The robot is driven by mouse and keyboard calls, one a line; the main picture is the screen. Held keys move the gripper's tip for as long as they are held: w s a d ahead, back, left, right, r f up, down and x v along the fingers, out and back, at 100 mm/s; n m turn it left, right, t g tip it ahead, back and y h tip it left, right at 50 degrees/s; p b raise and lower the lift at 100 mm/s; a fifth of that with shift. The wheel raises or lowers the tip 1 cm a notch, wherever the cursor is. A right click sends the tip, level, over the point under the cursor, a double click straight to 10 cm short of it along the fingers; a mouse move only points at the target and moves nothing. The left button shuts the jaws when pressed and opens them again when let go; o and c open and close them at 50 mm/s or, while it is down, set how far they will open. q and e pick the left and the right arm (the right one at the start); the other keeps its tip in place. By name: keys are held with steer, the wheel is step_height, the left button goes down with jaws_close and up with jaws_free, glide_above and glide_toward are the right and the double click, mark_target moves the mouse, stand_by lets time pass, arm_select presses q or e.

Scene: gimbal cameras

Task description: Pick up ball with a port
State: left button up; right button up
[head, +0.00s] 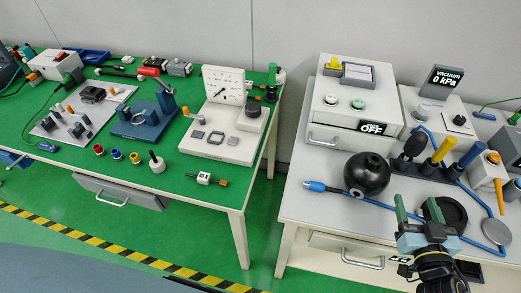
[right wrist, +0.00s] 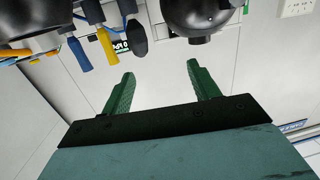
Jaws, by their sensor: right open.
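The black ball (head: 367,175) with a port on top rests on the right-hand grey table, in front of the box marked OFF. A second opening shows on its front side. In the right wrist view the ball (right wrist: 198,15) is partly cut off at the top edge. My right gripper (head: 418,210) is open and empty, to the right of the ball and nearer the table's front edge, apart from it. Its green fingers (right wrist: 161,72) are spread in the right wrist view with nothing between them. My left gripper is not in view.
A black round dish (head: 452,211) sits beside my gripper. The green table (head: 215,182) stands left, across a gap.

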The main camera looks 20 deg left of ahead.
mark_target(379, 165)
steer(key=w+a+n+y, duration=0.1)
steer(key=w+a+y, duration=0.1)
steer(key=w+a, duration=0.1)
steer(key=w+a+n+y, duration=0.2)
steer(key=w+a+y, duration=0.1)
steer(key=w+a, duration=0.1)
steer(key=shift+a+f+g, duration=0.1)
steer(key=shift+g, duration=0.2)
steer(key=shift+b+x, duration=0.5)
steer(key=shift+x, duration=2.2)
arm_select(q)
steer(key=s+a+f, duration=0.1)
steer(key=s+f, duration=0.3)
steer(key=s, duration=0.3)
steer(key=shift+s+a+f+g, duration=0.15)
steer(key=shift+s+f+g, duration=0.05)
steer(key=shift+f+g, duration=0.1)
arm_select(e)
steer(key=shift+f, duration=0.1)
steer(key=shift+c, duration=0.4)
jaws_close()
